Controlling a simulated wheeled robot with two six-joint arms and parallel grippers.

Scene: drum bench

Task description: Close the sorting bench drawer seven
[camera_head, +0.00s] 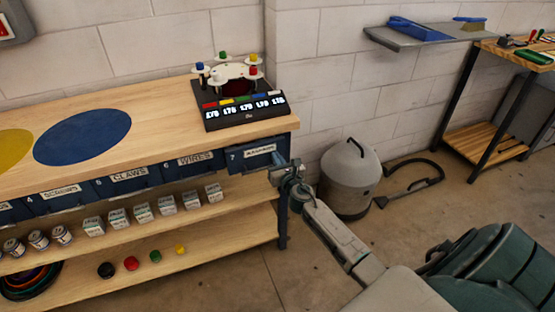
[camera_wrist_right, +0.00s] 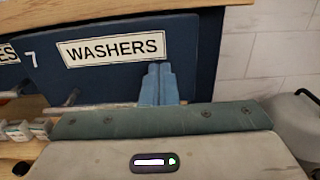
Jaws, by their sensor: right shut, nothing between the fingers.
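Drawer seven (camera_head: 240,166) is the dark blue drawer at the right end of the sorting bench, under the worktop. In the right wrist view its front (camera_wrist_right: 110,78) carries a "7" and a WASHERS label, with a bar handle low on it. The front seems to stand slightly forward of drawer six beside it. My right gripper (camera_head: 280,160) is at the right part of this front. In the right wrist view its blue fingers (camera_wrist_right: 158,84) are together and empty, just below the label's right end, at or very near the panel. Contact is hard to confirm. My left gripper is out of view.
The wooden worktop (camera_head: 165,110) overhangs the drawers and bears a black display stand (camera_head: 240,112). Small boxes stand on the shelf below. A grey vacuum cleaner (camera_head: 348,180) stands on the floor right of the bench, near my right arm.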

